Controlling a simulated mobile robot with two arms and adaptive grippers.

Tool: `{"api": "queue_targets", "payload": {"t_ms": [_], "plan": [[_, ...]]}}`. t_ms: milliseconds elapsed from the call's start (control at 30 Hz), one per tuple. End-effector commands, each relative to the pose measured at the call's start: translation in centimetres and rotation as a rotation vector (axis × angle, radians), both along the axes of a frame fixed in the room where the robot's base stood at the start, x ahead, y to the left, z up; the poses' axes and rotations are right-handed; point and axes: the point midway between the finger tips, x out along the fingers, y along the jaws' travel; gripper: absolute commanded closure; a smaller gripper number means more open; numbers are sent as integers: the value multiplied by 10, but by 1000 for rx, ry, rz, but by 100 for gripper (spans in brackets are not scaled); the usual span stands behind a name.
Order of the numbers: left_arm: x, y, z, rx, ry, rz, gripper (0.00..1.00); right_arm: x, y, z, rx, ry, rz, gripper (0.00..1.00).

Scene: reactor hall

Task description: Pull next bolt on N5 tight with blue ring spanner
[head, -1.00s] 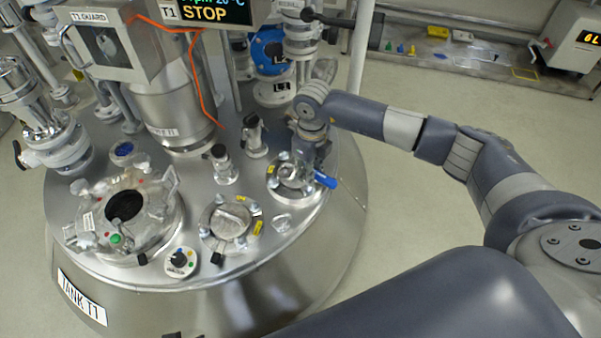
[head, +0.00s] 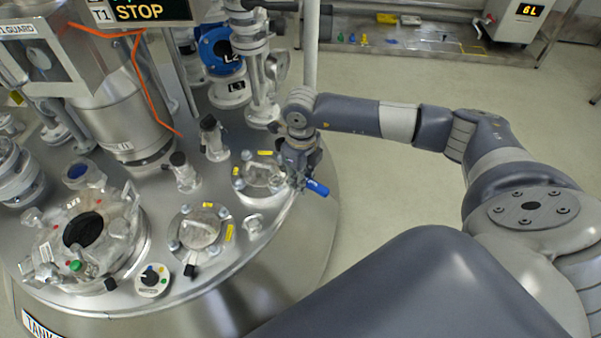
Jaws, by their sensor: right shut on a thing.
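My right gripper (head: 302,166) is shut on the blue ring spanner (head: 317,187), whose blue end sticks out below the fingers towards the lower right. The spanner's ring end is hidden by the gripper. The gripper is at the right side of a small bolted flange (head: 258,180) near the tank's right edge. I cannot tell whether the spanner sits on a bolt. Yellow tags beside both flanges are too small to read, so I cannot tell which is N5. My left gripper is out of view.
The steel tank top (head: 215,272) carries an open manway (head: 84,232), a small knob box (head: 152,280) and short valve stubs (head: 213,139).

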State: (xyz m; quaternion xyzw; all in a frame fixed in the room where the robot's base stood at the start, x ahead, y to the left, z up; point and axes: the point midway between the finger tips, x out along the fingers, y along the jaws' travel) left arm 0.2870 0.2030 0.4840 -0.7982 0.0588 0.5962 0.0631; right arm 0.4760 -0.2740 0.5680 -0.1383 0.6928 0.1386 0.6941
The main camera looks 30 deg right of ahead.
Motion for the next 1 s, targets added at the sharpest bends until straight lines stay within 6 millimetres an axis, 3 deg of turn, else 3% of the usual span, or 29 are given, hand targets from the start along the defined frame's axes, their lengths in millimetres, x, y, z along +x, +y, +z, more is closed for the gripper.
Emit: {"api": "queue_targets", "payload": {"t_ms": [367, 1000], "plan": [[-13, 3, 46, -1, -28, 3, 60, 0, 0, -23, 0, -1, 0, 100], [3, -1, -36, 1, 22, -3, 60, -5, 49, -18, 3, 0, -553, 100]]}}
